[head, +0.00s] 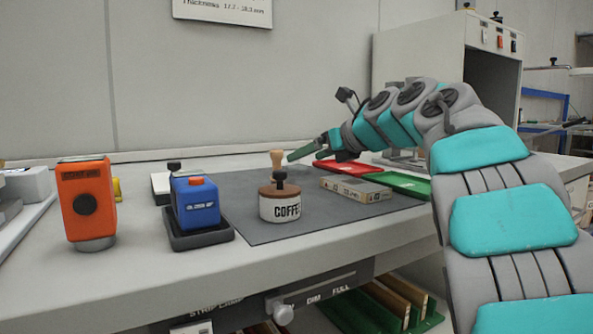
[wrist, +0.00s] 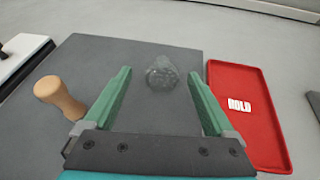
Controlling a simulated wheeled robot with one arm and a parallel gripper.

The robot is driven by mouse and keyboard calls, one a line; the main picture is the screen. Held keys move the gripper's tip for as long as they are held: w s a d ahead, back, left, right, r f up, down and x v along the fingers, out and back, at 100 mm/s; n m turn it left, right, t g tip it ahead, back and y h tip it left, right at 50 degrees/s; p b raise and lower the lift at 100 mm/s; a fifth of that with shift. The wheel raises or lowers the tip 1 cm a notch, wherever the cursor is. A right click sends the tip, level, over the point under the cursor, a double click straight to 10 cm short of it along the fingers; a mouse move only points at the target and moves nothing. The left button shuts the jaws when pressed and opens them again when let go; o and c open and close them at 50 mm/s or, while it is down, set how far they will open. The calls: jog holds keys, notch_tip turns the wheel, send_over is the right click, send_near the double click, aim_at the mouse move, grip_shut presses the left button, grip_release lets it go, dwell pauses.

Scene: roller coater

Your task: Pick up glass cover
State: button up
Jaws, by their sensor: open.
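The glass cover (wrist: 162,76) is a small, clear, domed piece on the dark grey mat (wrist: 160,44). It shows in the wrist view between and just beyond my fingertips, and I cannot make it out in the head view. My gripper (wrist: 160,80) is open, its two green fingers apart on either side of the cover in the picture, with nothing held. In the head view my gripper (head: 298,152) reaches in from the right over the mat, behind the coffee jar. Whether the fingers are level with the cover is not clear.
A wooden-handled tool (wrist: 58,97) stands left of my fingers. A red tray (wrist: 246,115) lies close on the right. In the head view, a COFFEE jar (head: 281,208), a boxed item (head: 355,190), a green tray (head: 402,184) and blue (head: 196,203) and orange (head: 88,200) devices stand around.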

aim_at(298, 162)
jog(key=x, duration=0.4)
jog(key=shift+w+d+f, duration=0.1)
jog(key=shift+w+f, duration=0.15)
jog(key=shift+f, duration=0.1)
jog(key=shift+w+a+f, duration=0.15)
jog(key=shift+w+a, duration=0.25)
jog(key=c, duration=1.3)
